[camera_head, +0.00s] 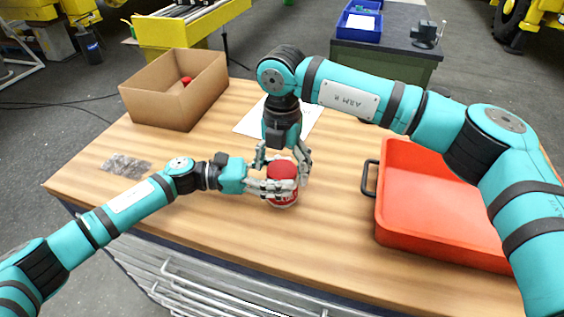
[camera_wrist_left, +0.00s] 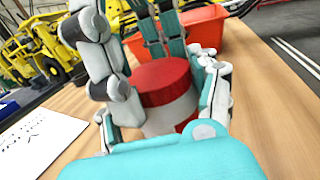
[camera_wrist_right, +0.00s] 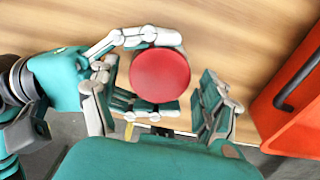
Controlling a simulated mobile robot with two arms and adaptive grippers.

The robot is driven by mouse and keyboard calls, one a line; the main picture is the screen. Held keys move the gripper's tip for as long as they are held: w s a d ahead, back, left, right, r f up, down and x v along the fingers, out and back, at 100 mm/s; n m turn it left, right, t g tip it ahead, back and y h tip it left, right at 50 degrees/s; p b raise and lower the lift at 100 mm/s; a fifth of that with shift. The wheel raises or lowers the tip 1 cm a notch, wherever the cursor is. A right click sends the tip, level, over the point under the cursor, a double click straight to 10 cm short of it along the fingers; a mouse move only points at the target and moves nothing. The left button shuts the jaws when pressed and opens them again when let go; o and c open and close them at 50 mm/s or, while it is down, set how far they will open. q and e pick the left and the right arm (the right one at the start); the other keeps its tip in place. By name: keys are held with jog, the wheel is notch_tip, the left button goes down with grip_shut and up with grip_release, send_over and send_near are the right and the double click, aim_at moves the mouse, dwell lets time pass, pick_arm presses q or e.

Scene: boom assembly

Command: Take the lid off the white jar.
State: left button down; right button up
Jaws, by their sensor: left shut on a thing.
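The white jar (camera_wrist_left: 172,115) stands upright on the wooden table, with its red lid (camera_wrist_right: 160,75) on top. It also shows near the middle of the head view (camera_head: 283,200), where fingers cover much of its body. My left gripper (camera_head: 276,187) comes in from the left and is shut on the jar, its fingers around the body below the lid. My right gripper (camera_head: 284,163) points down from above with its fingers spread on either side of the lid. In the right wrist view there is a gap between the lid and the right-hand fingers.
A red tray (camera_head: 430,205) with a dark handle stands at the right. An open cardboard box (camera_head: 165,108) with a red item inside stands at the back left. A white sheet (camera_head: 250,121) lies behind the jar. Small clear pieces (camera_head: 125,166) lie at the left. The front table is clear.

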jog(key=c, duration=1.2)
jog(key=n, duration=0.5)
jog(key=shift+s+a+r+n, duration=0.1)
jog(key=shift+a+n, duration=0.1)
jog(key=shift+n, duration=0.7)
jog(key=o, duration=1.1)
jog(key=shift+o, duration=0.9)
jog(key=shift+d, duration=0.15)
